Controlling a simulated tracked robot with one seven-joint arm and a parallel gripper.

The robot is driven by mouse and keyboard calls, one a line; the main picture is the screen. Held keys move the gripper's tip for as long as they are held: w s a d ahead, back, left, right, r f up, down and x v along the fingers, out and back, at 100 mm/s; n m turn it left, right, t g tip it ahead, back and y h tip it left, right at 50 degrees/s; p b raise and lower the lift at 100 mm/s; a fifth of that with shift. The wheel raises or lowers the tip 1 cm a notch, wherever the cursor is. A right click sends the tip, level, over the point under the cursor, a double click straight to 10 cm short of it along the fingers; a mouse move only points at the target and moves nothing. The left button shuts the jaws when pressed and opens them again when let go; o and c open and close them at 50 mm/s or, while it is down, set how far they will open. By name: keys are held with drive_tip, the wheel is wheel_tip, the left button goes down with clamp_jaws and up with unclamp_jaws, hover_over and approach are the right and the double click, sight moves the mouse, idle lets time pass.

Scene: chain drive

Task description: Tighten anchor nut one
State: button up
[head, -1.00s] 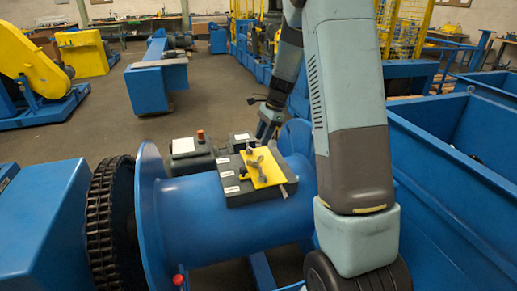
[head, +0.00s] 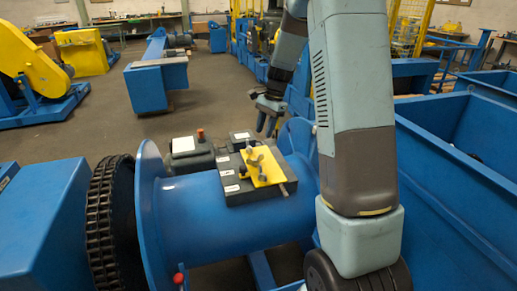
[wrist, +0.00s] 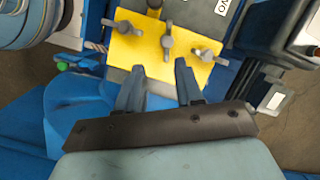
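A yellow plate (head: 270,173) lies on a dark grey block (head: 232,186) on top of the blue drum. Grey wing nuts stand on it; in the wrist view they form a row: left nut (wrist: 123,27), middle nut (wrist: 167,40) and right nut (wrist: 207,54). I cannot tell which is anchor nut one. My gripper (head: 268,128) is above and behind the block in the head view, fingers pointing down. In the wrist view my gripper (wrist: 158,68) is open and empty, its fingertips at the near edge of the plate, below the middle nut in the picture. No nut is between the fingers.
The blue drum (head: 200,225) has a wide flange on the left, beside a black chain (head: 102,215). A grey box with a red knob (head: 190,150) stands behind the drum. A blue bin (head: 455,190) is at the right. Open floor lies behind.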

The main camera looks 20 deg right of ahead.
drive_tip(key=s+a+n+h, duration=0.1)
drive_tip(key=n, duration=0.4)
drive_tip(key=n+t+h, duration=0.2)
drive_tip(key=n+h, duration=0.4)
drive_tip(key=n, duration=2.2)
approach(255, 157)
drive_tip(key=x, duration=1)
drive_tip(key=shift+w+d+f, duration=0.15)
drive_tip(key=shift+w+f, duration=0.15)
